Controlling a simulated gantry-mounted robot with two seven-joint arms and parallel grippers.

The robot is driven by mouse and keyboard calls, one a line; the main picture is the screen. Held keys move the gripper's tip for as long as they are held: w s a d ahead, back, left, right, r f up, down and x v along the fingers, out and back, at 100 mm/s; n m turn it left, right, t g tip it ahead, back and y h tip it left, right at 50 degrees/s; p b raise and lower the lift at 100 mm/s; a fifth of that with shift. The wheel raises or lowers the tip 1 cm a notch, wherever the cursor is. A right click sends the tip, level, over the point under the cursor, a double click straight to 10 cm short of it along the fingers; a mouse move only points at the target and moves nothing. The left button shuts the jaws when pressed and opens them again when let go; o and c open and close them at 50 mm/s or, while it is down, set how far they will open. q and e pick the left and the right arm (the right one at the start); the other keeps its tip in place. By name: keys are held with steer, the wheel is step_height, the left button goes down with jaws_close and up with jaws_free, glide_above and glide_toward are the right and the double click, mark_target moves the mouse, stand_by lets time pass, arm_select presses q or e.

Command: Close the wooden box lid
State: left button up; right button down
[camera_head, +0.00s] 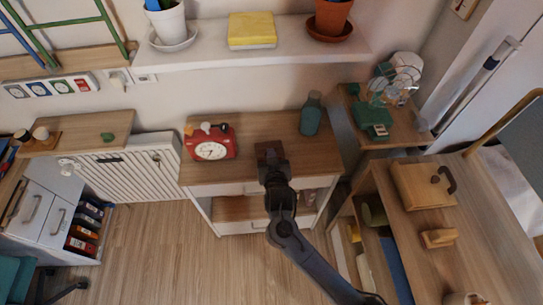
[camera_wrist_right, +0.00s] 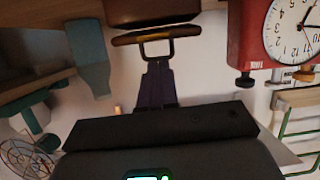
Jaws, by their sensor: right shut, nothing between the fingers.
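A small dark reddish-brown wooden box (camera_head: 266,148) sits on the wooden cabinet top, partly hidden by my right gripper (camera_head: 273,163). In the right wrist view, the box (camera_wrist_right: 150,12) is at the top edge of the picture. My left gripper is not in view.
A red clock (camera_head: 212,145) stands left of the box and a teal bottle (camera_head: 311,114) to its right on the cabinet top (camera_head: 245,125). A white shelf (camera_head: 200,53) with pots runs above. A desk (camera_head: 400,225) stands at right.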

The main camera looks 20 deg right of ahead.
steer(key=shift+s+f+p, duration=0.15)
steer(key=shift+f+p, duration=0.75)
steer(key=shift+p, duration=0.15)
steer(key=shift+f, duration=0.25)
steer(key=shift+r, duration=0.1)
steer(key=shift+r, duration=0.1)
